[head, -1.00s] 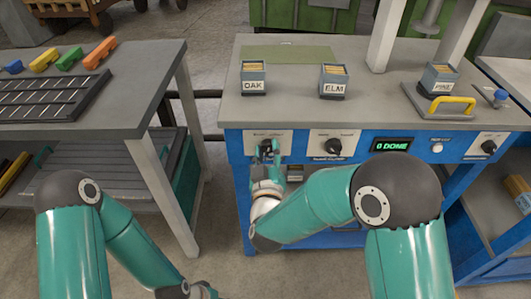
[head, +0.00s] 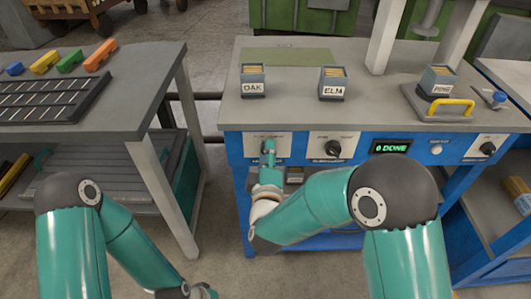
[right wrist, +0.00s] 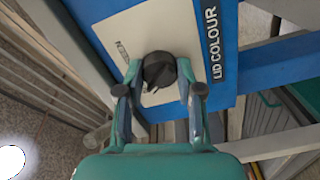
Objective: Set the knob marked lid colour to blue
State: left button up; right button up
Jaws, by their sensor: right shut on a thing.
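The lid colour knob (right wrist: 160,70) is black and round, on a pale plate (right wrist: 130,30) on the blue front of the bench. The black label "LID COLOUR" (right wrist: 212,45) stands beside it in the right wrist view. My right gripper (right wrist: 160,88) is shut on the knob, one finger on each side. In the head view my right gripper (head: 268,158) is at the leftmost plate and hides most of the knob. The knob's setting is too small to read. My left gripper (head: 203,291) is low at the bottom edge of the head view, mostly hidden.
A second knob (head: 333,148) and a far right knob (head: 487,148) sit on the same front, with a green display (head: 390,147) reading "0 DONE". Boxes marked OAK (head: 253,89) and ELM (head: 332,91) stand on top. A grey table (head: 130,105) is at left.

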jog(key=shift+a+f+n, duration=0.1)
jog(key=shift+a+n, duration=0.1)
jog(key=shift+n, duration=0.1)
jog(key=o, duration=1)
jog(key=shift+o, duration=0.7)
jog(key=shift+d, duration=0.1)
jog(key=s, duration=1.2)
